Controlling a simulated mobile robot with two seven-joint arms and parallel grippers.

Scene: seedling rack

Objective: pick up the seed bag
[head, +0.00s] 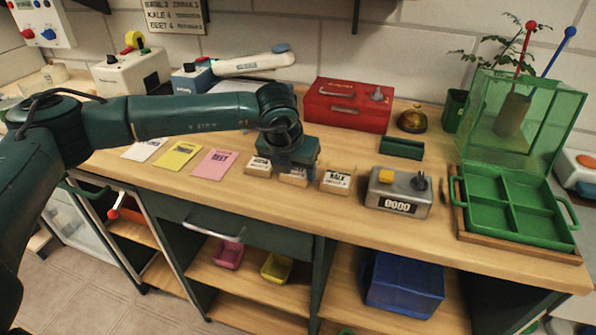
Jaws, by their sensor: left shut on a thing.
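Three small tan seed bags with white labels stand in a row on the wooden bench. The left seed bag (258,167) and the right seed bag (337,181) stand free. The middle seed bag (293,178) is directly under my left gripper (290,168), which points down and is shut on it. The gripper hides the bag's upper part, and I cannot tell whether the bag is clear of the bench. My right gripper is out of view.
A grey counter device (398,194) stands right of the bags, with a green divided tray (515,206) farther right. A red box (347,105) is behind. White, yellow (179,155) and pink cards (214,164) lie to the left.

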